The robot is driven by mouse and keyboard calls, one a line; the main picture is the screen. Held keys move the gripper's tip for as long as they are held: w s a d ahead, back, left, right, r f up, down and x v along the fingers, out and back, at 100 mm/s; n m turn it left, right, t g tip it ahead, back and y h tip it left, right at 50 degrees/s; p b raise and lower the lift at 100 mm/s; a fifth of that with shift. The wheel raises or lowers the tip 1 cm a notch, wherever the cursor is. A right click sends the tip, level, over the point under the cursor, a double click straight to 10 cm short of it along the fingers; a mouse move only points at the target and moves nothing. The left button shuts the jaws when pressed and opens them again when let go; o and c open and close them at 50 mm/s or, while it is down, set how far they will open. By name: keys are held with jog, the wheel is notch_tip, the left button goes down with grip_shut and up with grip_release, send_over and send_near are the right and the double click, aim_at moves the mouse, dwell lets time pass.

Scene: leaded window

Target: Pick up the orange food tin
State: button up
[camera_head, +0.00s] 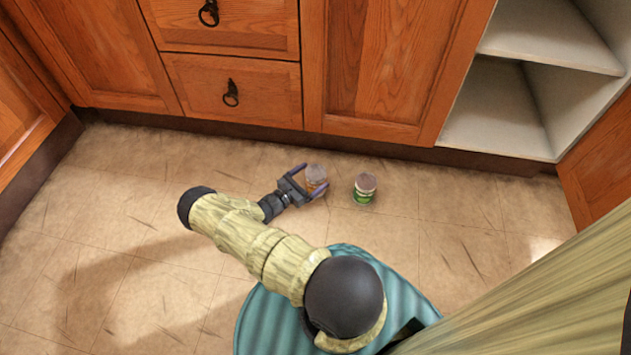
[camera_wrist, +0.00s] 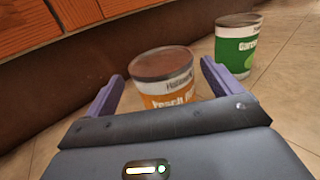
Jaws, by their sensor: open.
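The orange food tin (camera_head: 316,176) stands upright on the floor, with an orange and white label and a brownish lid. In the wrist view the tin (camera_wrist: 164,82) sits between the two purple fingers, its lower part hidden behind my gripper's dark body. My gripper (camera_head: 308,183) is open, with a finger on either side of the tin. In the wrist view a gap shows between the tin and each finger of my gripper (camera_wrist: 160,88).
A green-labelled tin (camera_head: 364,188) stands on the floor just right of the orange one; it also shows in the wrist view (camera_wrist: 236,48). Wooden cabinets (camera_head: 230,90) and an open shelf unit (camera_head: 500,110) line the back. The floor (camera_head: 130,200) at left is clear.

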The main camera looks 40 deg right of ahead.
aim_at(320, 173)
jog(key=d, duration=0.4)
jog(key=shift+s+f, duration=0.1)
jog(key=shift+s, duration=0.05)
jog(key=shift+c, duration=0.2)
jog(key=c, duration=1.4)
jog(key=shift+o, duration=0.2)
notch_tip(320, 173, up, 10)
jog(key=p, duration=0.6)
jog(key=shift+p, duration=0.4)
